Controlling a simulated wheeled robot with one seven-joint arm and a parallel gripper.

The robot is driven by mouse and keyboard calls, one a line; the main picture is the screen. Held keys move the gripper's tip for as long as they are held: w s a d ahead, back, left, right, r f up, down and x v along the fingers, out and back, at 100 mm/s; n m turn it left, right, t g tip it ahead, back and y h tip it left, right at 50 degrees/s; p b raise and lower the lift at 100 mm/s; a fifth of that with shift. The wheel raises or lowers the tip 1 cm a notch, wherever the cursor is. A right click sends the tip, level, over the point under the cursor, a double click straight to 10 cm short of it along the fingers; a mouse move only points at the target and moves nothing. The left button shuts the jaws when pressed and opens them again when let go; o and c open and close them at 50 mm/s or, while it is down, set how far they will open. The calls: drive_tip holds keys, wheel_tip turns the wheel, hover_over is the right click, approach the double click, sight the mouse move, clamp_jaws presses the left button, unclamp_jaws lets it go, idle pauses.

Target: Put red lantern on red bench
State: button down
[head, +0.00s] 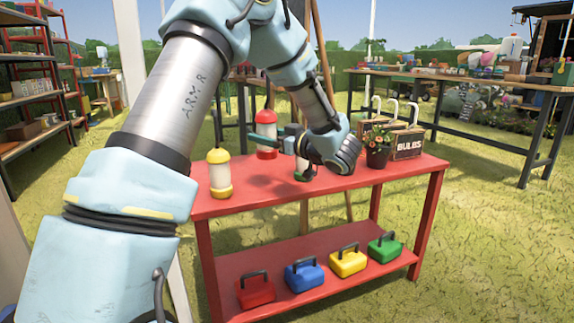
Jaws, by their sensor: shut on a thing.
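The red lantern (266,118) has a red cap, a pale middle and a red base. It is upright at the back of the red bench (408,172), with its base at or just above the top; I cannot tell if it touches. My gripper (266,138) reaches in from the right and is shut on the red lantern, one dark finger crossing its middle. My arm hides part of the bench top.
A yellow lantern (219,174) stands left of the red one. A green lantern (303,171) is partly hidden under my wrist. A flower pot (377,156) and a BULBS crate (408,146) stand right. Several coloured toolboxes sit on the lower shelf (318,284).

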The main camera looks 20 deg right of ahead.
wheel_tip(320, 180, down, 9)
drive_tip(key=b, duration=0.3)
drive_tip(key=shift+r, duration=0.2)
drive_tip(key=shift+f, duration=0.1)
unclamp_jaws()
drive_tip(key=p+v, duration=0.2)
drive_tip(key=v, duration=1)
drive_tip(key=shift+p, duration=0.3)
idle(0.3)
